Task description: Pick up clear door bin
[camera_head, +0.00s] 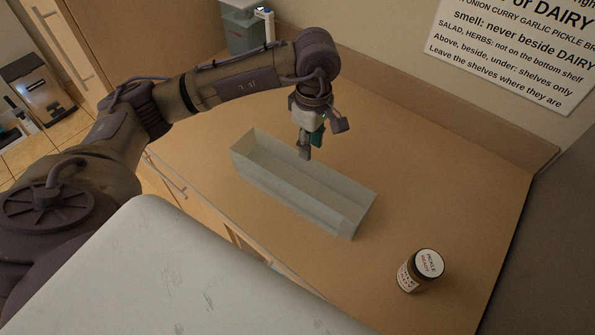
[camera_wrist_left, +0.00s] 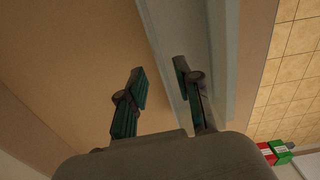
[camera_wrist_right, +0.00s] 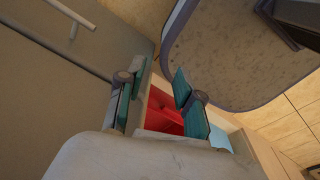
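The clear door bin (camera_head: 290,197), a long translucent grey open-topped tray, sits upright on the wooden counter in the head view. My left gripper (camera_head: 308,150) points down at its far long wall. One finger shows on the inner side of that wall, with teal behind it. In the left wrist view the bin (camera_wrist_left: 222,50) runs up the picture, and the spread fingers of the left gripper (camera_wrist_left: 160,70) are either side of its wall edge. Contact cannot be told. My right gripper (camera_wrist_right: 160,76) is open and empty in its wrist view, outside the head view.
A jar with a white lid (camera_head: 429,263) stands on the counter (camera_head: 440,190) right of the bin. A grey container (camera_head: 243,30) stands at the back left. A sign (camera_head: 515,45) hangs on the back wall. The counter between bin and back wall is clear.

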